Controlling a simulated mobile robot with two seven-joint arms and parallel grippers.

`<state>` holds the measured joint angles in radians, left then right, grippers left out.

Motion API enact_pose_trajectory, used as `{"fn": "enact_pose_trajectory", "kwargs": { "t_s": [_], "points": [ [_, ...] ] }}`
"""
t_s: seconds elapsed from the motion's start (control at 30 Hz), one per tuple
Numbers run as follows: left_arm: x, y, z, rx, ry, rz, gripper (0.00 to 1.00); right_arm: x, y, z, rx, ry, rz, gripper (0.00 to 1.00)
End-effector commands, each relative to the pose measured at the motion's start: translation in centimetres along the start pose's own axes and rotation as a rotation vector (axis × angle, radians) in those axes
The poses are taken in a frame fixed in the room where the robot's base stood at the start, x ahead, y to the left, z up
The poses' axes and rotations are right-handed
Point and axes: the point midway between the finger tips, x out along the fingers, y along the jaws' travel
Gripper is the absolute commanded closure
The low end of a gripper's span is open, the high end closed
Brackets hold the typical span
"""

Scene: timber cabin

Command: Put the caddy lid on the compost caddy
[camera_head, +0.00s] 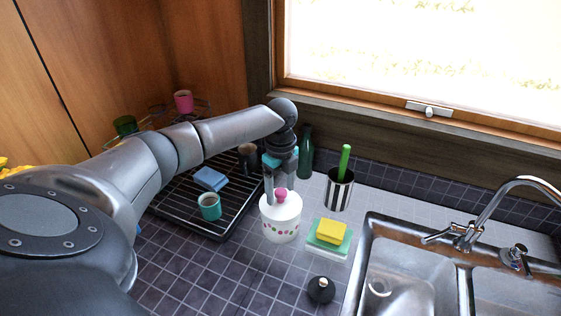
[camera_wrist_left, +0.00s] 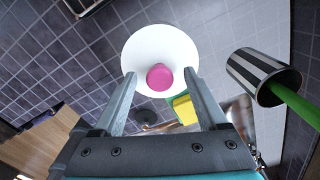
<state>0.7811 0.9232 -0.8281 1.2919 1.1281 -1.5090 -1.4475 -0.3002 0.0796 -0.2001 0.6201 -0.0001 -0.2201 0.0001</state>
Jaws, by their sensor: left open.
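The white compost caddy (camera_head: 281,228) with colored dots stands on the tiled counter between the drying rack and the sink. The white caddy lid (camera_head: 270,201) with a pink knob lies on top of the caddy and looks level; whether it is fully seated is hard to tell. In the left wrist view the lid (camera_wrist_left: 140,52) is a white disc with the pink knob near its lower middle. My left gripper (camera_head: 280,188) is open and points down over the lid, its fingertips either side of the knob with gaps. My right gripper is not in view.
A striped holder (camera_head: 339,190) with a green handle stands right of the caddy. A yellow sponge (camera_head: 331,231) lies on a green one. A small black-topped item (camera_head: 321,289) is in front. The rack (camera_head: 225,229) holds a teal mug (camera_head: 209,206); a dark green bottle (camera_head: 305,152) stands behind.

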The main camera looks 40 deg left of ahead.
Motion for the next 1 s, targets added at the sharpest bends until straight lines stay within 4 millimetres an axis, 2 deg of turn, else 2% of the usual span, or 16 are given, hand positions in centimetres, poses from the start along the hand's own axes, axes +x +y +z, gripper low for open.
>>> {"fn": "enact_pose_trajectory", "kwargs": {
  "t_s": [0.3,0.5,0.7,1.0],
  "points": [
    [-7.4,-0.1,0.1,-0.001,-0.002,-0.007,0.24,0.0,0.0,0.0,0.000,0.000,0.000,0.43],
    [-11.6,-0.1,0.0,0.000,-0.001,-0.005,0.24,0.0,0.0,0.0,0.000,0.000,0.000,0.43],
    [-13.7,0.0,0.0,0.000,0.000,-0.001,0.24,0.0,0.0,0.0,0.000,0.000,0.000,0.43],
    [-14.2,0.0,0.0,0.000,0.000,-0.001,0.24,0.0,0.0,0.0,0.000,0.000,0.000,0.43]
  ]
}}
